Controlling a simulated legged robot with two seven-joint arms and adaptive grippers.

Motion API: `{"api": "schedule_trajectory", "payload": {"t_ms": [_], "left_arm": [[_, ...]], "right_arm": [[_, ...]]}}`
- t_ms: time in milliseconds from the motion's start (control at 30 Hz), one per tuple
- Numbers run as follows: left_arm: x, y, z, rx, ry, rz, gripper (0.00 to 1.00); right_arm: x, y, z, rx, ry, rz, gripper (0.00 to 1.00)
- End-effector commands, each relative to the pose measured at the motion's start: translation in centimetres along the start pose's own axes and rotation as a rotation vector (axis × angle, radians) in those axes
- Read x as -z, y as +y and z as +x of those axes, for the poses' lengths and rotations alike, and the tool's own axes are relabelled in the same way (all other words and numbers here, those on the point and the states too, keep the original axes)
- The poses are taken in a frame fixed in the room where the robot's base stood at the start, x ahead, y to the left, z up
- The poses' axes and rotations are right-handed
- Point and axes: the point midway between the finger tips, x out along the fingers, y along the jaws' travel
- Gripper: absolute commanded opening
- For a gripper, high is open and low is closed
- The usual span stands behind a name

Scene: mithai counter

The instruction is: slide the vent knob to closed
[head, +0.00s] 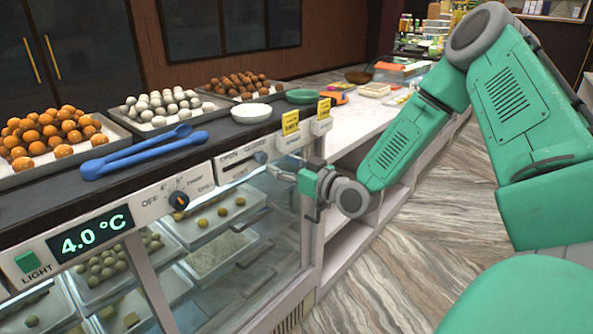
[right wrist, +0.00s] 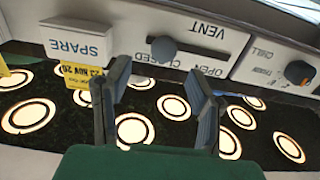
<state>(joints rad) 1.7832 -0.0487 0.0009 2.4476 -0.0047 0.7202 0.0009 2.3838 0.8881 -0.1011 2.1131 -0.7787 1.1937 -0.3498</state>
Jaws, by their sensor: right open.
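The vent knob (head: 261,158) is a dark grey-blue knob on a slot in the white panel at the counter's front. It sits at the slot's right, under the word CLOSED. The right wrist view shows the panel upside down, with the knob (right wrist: 163,48) near the slot's left end, by CLOSED. My right gripper (head: 290,177) is open and empty, just in front of and to the right of the knob. In the right wrist view the fingers (right wrist: 158,95) stand apart, with the knob beyond the gap. I cannot tell whether a finger touches it. My left gripper is out of view.
The dial (head: 179,200) is left of the vent panel, and the SPARE panel (right wrist: 76,44) with its yellow tag (right wrist: 82,75) is on the other side. Blue tongs (head: 140,153) and a white bowl (head: 251,113) lie on the counter above. Glass fronts the case below.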

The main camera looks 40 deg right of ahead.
Motion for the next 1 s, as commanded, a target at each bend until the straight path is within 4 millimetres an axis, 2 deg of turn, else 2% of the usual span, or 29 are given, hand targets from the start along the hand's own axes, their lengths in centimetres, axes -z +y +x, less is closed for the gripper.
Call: {"api": "schedule_trajectory", "payload": {"t_ms": [100, 333, 1000], "left_arm": [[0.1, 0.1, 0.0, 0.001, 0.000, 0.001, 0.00], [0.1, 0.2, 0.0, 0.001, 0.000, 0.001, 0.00], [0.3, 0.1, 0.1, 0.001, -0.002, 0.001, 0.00]], "right_arm": [[0.0, 0.2, -2.3, -0.001, 0.002, 0.003, 0.49], [-0.1, 0.4, -4.9, -0.001, 0.003, 0.003, 0.49], [-0.4, 0.2, -5.2, 0.000, -0.006, 0.002, 0.49]]}}
